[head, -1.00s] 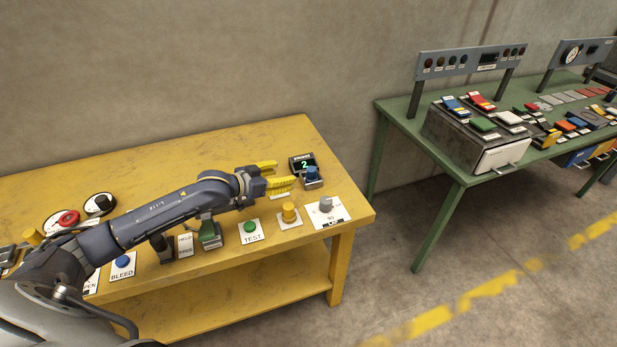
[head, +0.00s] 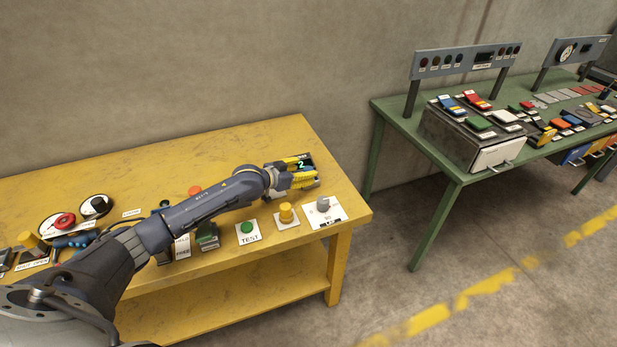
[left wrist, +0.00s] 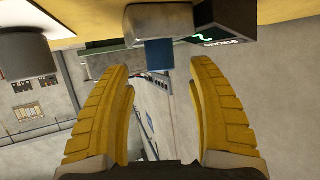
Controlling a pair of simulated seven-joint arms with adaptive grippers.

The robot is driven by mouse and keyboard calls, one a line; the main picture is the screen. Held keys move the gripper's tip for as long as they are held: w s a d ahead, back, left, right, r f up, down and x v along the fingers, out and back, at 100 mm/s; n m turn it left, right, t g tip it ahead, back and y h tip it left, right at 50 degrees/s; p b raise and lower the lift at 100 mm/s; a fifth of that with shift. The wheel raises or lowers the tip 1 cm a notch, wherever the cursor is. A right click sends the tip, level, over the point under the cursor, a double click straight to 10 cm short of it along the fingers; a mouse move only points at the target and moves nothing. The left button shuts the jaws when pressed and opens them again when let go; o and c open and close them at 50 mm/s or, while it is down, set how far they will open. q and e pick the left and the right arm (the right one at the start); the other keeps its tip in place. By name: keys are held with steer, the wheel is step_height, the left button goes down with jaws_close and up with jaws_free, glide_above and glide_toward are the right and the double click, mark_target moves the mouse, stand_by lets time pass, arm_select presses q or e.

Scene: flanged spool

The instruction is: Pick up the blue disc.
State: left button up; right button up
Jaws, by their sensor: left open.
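My left gripper (head: 306,171) is open at the right end of the yellow table, beside the small unit with the lit "2" display (head: 302,164). In the left wrist view, which looks upside down, a blue piece (left wrist: 159,53), seen side-on, stands on a pale grey base (left wrist: 160,20) next to the display (left wrist: 210,39). It lies between the lines of the two open yellow fingers (left wrist: 160,68), around their tips. I cannot tell whether either finger touches it. In the head view the fingers hide it. My right gripper is out of view.
A grey knob (head: 323,204), a yellow knob (head: 286,213) and a green TEST button (head: 247,228) stand along the front edge. The yellow table (head: 225,145) is mostly clear behind my arm. A green bench (head: 415,160) with panels stands apart at right.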

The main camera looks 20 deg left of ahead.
mark_target(308, 169)
arm_select(q)
steer(key=shift+x, duration=1.6)
steer(key=shift+f, duration=0.1)
steer(key=shift+c, duration=0.2)
jaws_close()
